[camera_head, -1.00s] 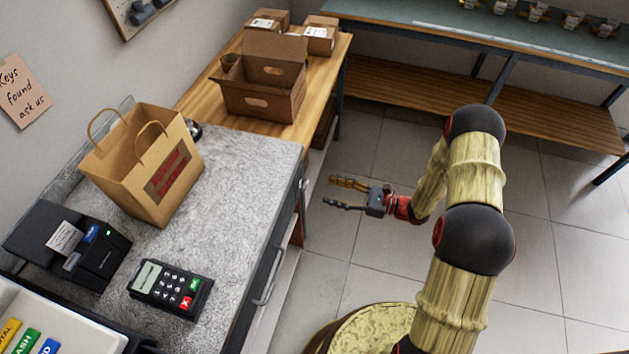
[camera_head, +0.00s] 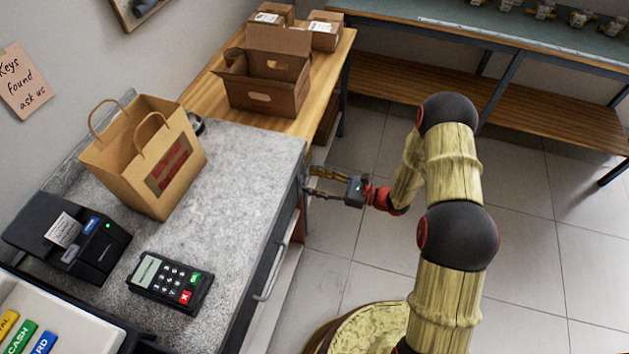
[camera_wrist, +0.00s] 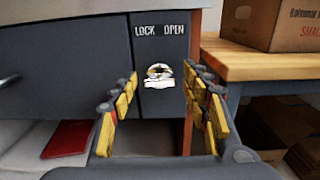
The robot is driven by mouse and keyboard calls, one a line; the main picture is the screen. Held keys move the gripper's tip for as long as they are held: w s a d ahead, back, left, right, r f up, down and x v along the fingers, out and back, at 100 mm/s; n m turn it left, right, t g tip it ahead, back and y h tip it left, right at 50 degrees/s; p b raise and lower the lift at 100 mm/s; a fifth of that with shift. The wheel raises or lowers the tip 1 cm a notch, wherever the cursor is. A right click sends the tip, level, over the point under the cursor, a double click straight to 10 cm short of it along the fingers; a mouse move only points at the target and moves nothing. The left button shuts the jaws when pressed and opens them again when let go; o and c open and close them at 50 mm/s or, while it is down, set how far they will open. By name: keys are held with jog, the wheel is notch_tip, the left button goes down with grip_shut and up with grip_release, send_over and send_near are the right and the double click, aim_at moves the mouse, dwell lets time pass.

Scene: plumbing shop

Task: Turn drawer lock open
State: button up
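The drawer lock (camera_wrist: 159,76) is a small bright metal piece on the dark drawer front (camera_wrist: 70,62), below the white words LOCK and OPEN. Which way its key or knob points is too small to tell. My gripper (camera_wrist: 168,88) is open, with its yellow-padded fingers to the left and right of the lock in the wrist view. The fingers look apart from it. In the head view my gripper (camera_head: 307,181) is at the far right corner of the grey counter. The lock is hidden there.
The grey counter (camera_head: 235,165) carries a paper bag (camera_head: 150,160), a card terminal (camera_head: 170,282) and a black printer (camera_head: 70,240). A drawer handle (camera_head: 270,275) sticks out below its edge. A wooden table (camera_wrist: 255,62) with boxes stands beyond. The floor at right is clear.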

jog(key=c, duration=1)
jog(key=shift+n, duration=0.3)
jog(key=shift+s+a+f+n+b, duration=0.1)
jog(key=shift+n+b, duration=1.4)
jog(key=shift+n, duration=1.2)
jog(key=shift+s+d+f+n+b, duration=0.1)
jog(key=shift+n+b, duration=1.45)
jog(key=shift+n, duration=1.15)
jog(key=shift+s+a+f+n+b, duration=0.1)
jog(key=shift+n+b, duration=1.4)
jog(key=shift+n, duration=1.2)
jog(key=o, duration=1.1)
jog(key=shift+c, duration=0.2)
